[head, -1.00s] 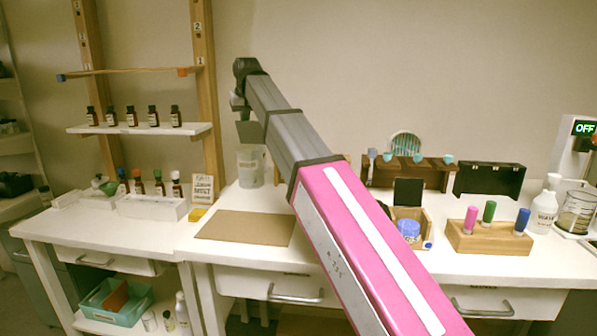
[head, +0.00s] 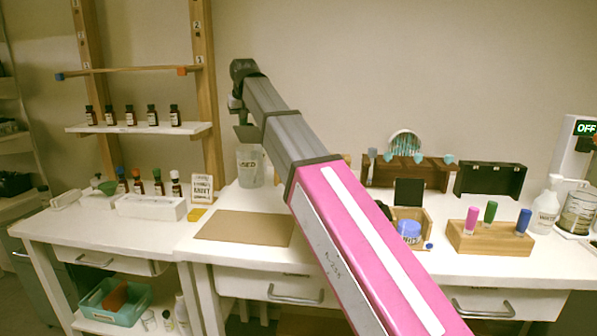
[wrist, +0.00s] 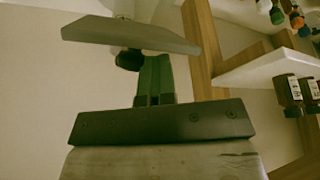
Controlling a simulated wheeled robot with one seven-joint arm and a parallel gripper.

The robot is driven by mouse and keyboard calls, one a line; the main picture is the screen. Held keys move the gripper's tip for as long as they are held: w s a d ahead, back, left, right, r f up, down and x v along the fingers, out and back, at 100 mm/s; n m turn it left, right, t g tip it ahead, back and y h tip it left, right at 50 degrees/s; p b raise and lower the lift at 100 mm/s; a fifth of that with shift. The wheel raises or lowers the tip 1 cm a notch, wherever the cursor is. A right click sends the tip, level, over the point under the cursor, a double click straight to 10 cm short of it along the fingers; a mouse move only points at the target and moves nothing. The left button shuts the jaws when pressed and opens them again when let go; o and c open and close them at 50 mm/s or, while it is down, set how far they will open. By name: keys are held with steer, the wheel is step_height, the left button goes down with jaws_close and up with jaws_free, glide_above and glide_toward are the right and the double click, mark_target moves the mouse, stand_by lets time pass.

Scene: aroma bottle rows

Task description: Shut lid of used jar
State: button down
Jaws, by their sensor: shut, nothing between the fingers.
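The used jar (head: 250,168) is a clear, upright tub with a dark label reading USED, at the back of the bench, left of my arm. A grey plate (head: 246,133), which looks like its lid, is tilted above the jar mouth, apart from the rim. The plate also shows across the top of the wrist view (wrist: 130,35), a dark knob under it. My gripper (wrist: 152,62) is shut and empty, its green fingers ending close to the plate; I cannot tell whether they touch. In the head view my gripper (head: 236,103) is small and partly hidden by the wrist.
A brown mat (head: 240,228) lies bare in front of the jar. A shelf (head: 140,128) with several brown bottles and a wooden post (head: 207,90) are at the left. A wooden block (head: 490,238) with three coloured-capped items stands at the right.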

steer(key=shift+r, duration=0.1)
steer(key=shift+w+a+r, duration=0.1)
steer(key=shift+r, duration=2.8)
